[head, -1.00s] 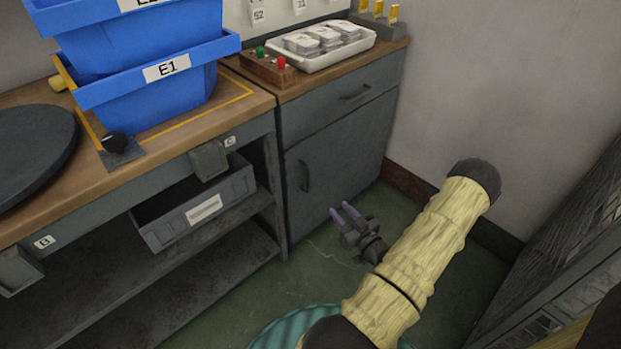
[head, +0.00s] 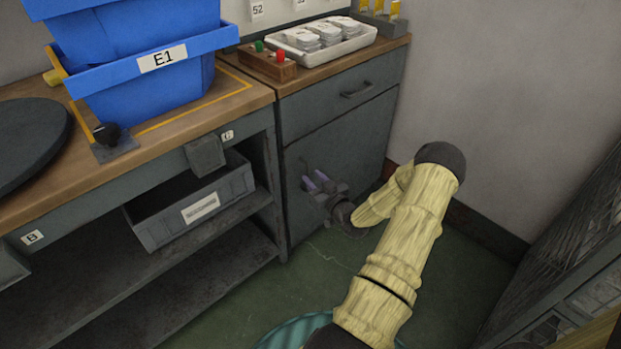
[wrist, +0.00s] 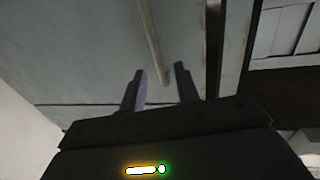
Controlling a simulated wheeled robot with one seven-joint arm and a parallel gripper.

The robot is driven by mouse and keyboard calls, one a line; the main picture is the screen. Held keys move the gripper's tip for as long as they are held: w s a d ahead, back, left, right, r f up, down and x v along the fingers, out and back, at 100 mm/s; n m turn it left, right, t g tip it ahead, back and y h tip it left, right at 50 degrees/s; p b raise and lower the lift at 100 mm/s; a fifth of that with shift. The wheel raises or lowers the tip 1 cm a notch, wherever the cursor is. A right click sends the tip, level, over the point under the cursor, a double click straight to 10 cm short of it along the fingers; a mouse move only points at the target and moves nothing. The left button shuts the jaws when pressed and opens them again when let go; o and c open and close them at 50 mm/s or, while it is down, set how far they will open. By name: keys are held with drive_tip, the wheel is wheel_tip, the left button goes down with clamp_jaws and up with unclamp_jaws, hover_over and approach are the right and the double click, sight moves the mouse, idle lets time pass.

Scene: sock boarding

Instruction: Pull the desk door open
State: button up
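The desk door (head: 355,135) is a flat grey panel below a drawer and appears closed. My gripper (head: 313,178) is in front of the door's left part, its two purple fingers apart and empty. In the head view the gripper mostly hides the door's upright handle. In the wrist view the handle (wrist: 152,40) is a slim bar. Its near end shows between the open fingertips (wrist: 160,70). I cannot tell whether the fingers reach around it or stop short, and no grip shows.
Left of the door, a workbench holds a grey drawer bin (head: 190,205) and blue E1 bins (head: 150,80). A drawer with its own handle (head: 357,90) sits above the door. A wall bounds the right. Green floor (head: 300,270) is open in front.

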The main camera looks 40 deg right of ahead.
drive_tip(key=shift+w+d, duration=0.2)
drive_tip(key=shift+w, duration=1.05)
clamp_jaws()
drive_tip(key=shift+s, duration=0.1)
